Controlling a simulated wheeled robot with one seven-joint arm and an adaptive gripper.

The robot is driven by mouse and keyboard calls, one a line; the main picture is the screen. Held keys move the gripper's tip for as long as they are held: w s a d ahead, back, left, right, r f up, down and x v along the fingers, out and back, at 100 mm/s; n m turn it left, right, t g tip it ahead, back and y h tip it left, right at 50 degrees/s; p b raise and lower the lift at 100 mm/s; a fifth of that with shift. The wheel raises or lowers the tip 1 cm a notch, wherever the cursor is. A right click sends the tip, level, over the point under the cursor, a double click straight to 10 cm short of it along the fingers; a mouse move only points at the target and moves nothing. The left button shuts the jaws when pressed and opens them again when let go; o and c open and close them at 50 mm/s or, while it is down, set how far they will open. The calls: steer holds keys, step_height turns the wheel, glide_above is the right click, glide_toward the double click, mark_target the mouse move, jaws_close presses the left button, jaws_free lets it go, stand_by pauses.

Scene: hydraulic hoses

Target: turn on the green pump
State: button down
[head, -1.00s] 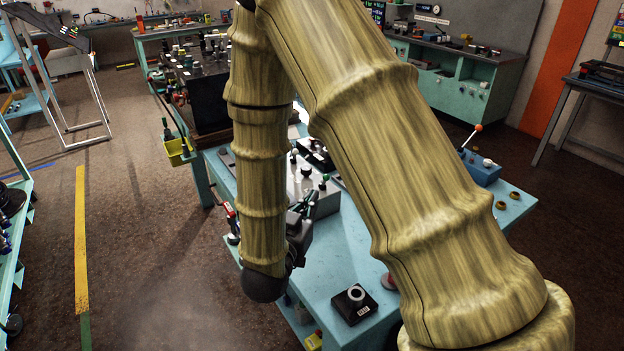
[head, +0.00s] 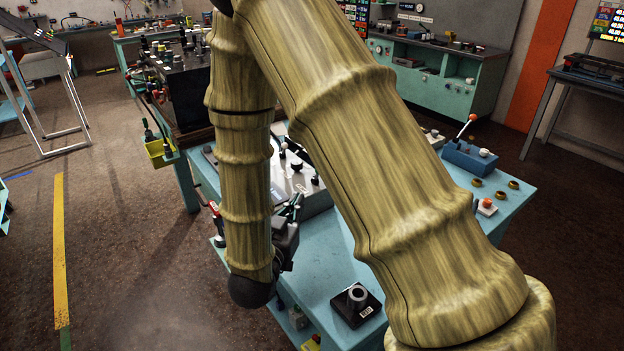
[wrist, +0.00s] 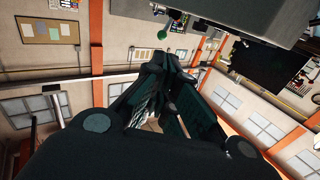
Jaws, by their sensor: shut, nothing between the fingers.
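I cannot pick out a green pump for certain in either view. A grey control box (head: 312,196) with black and white knobs stands on the light-blue table, partly hidden by my arm. My gripper (head: 297,201) is shut and empty at the box's near left side, partly hidden behind my forearm. In the wrist view my gripper's dark fingers (wrist: 160,68) come together with nothing between them. A grey box edge (wrist: 225,12) crosses the top of that view, with a small green knob (wrist: 162,35) below it, apart from the fingers.
The light-blue table (head: 325,265) holds a black block with a ring (head: 357,300) and a blue box (head: 469,157) with an orange-tipped lever. A yellow bin (head: 161,152) hangs by a black machine (head: 185,85). Brown floor (head: 120,250) is free at left.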

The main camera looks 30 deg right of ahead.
steer(key=p+x, duration=0.5)
steer(key=x, duration=0.9)
steer(key=shift+r+p, duration=0.1)
steer(key=shift+p, duration=0.2)
steer(key=shift+w+n, duration=0.1)
steer(key=shift+n, duration=0.2)
